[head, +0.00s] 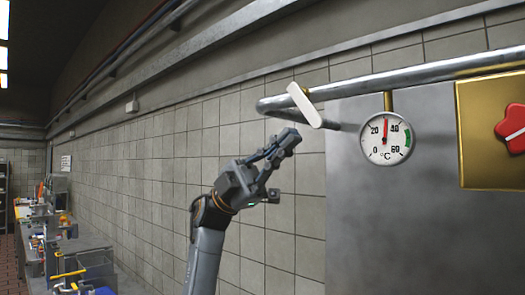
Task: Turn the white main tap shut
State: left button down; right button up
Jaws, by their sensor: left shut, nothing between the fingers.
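The white main tap (305,105) is a flat white lever on the metal pipe (350,88) along the wall, near the pipe's left bend. The lever is tilted, its upper end to the left and its lower end to the right. My left gripper (293,137) is shut and empty, raised up from below. In the picture its fingertips are just below and left of the lever, with a small gap. I cannot tell the depth between them. My right gripper is not in view.
A round thermometer dial (386,138) hangs under the pipe, right of the tap. A tiled wall (150,165) runs back on the left, with a cluttered counter (90,245) at lower left.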

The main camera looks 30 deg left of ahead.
aim_at(307, 106)
pick_arm(q)
jog(key=shift+p+x, duration=0.4)
jog(key=shift+x, duration=0.85)
jog(key=shift+d+f+b, duration=0.1)
jog(key=shift+f+b, duration=0.05)
jog(key=shift+b, duration=0.15)
jog(key=shift+h, duration=0.3)
